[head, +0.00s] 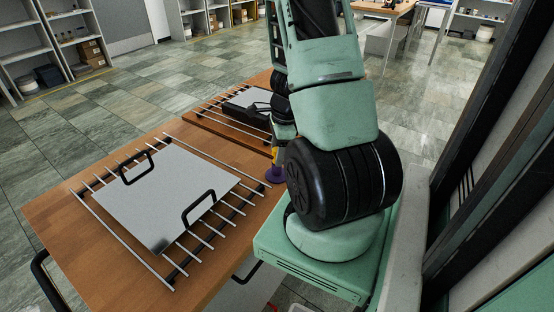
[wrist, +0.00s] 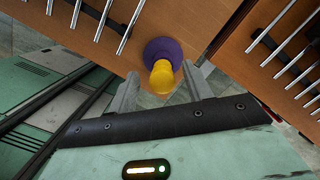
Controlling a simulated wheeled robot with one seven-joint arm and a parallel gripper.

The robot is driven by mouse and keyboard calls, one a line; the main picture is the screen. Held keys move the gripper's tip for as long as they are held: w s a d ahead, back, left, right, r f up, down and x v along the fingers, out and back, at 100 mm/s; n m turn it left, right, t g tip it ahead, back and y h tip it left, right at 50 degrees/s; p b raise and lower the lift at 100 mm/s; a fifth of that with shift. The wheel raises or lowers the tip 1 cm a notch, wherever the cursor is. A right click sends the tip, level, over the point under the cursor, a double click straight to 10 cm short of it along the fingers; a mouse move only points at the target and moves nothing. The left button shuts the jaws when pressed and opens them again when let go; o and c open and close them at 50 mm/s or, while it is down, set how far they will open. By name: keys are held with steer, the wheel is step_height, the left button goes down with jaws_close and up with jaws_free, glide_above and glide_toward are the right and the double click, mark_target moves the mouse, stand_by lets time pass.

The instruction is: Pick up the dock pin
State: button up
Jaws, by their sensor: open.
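The dock pin shows in the wrist view as a yellow knob (wrist: 162,78) on a round purple base (wrist: 160,50). It stands near the edge of the wooden table. In the head view its purple base (head: 274,174) shows at the table's right edge, partly hidden by my arm. My gripper (wrist: 160,82) is open, with one finger on each side of the yellow knob. I cannot tell whether either finger touches it.
A metal plate with two black handles (head: 165,195) lies on a rack of metal rods on the wooden table (head: 55,210). A second rack with a dark device (head: 250,102) is behind it. Shelves (head: 75,45) stand far back. Tiled floor (head: 140,90) is clear at the left.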

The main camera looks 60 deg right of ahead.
steer(key=shift+f, duration=0.4)
steer(key=shift+c, duration=0.3)
steer(key=c, duration=1)
